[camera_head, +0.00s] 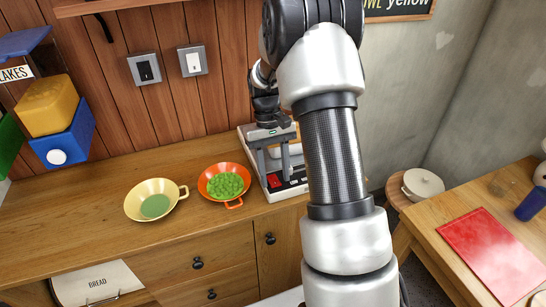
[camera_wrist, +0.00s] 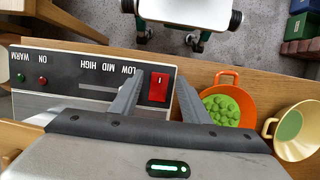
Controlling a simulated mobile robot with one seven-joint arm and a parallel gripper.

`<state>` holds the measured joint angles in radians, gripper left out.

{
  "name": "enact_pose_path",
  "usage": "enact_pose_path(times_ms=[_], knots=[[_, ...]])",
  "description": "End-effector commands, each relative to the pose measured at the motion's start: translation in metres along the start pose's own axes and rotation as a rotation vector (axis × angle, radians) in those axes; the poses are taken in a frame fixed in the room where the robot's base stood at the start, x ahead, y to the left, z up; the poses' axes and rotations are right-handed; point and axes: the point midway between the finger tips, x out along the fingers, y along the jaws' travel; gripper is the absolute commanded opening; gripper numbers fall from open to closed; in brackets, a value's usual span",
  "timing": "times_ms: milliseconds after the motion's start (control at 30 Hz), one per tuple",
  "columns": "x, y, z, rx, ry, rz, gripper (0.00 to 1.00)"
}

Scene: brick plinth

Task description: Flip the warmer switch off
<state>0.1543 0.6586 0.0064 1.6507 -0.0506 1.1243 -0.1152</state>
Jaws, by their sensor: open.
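The warmer (camera_head: 290,187) stands on the wooden counter, partly hidden behind my arm and gripper. Its dark control panel (camera_wrist: 85,72) fills the left of the wrist view, with upside-down labels WARM, ON, LOW, MID and HIGH and small red and green lamps. The red switch (camera_wrist: 159,88) is at the right end of that panel, and also shows in the head view (camera_head: 273,181). My gripper (camera_head: 273,168) is open and empty above the panel. In the wrist view my fingers (camera_wrist: 160,85) appear on either side of the switch; contact cannot be told.
An orange pan (camera_head: 229,169) of green pieces stands just left of the warmer. A cream pan (camera_head: 149,188) is further left. Two wall switches (camera_head: 146,69) (camera_head: 193,61) are on the wood panelling. A side table (camera_head: 445,228) with a red board stands at right.

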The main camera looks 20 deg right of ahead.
Motion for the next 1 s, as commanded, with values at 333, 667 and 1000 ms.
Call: enact_pose_path(times_ms=[333, 667, 1000], knots=[[-0.070, 0.000, -0.001, 0.000, 0.006, 0.001, 0.42], [-0.144, 0.000, -0.001, 0.000, 0.004, 0.001, 0.42], [-0.171, 0.000, 0.000, 0.000, 0.000, 0.000, 0.42]])
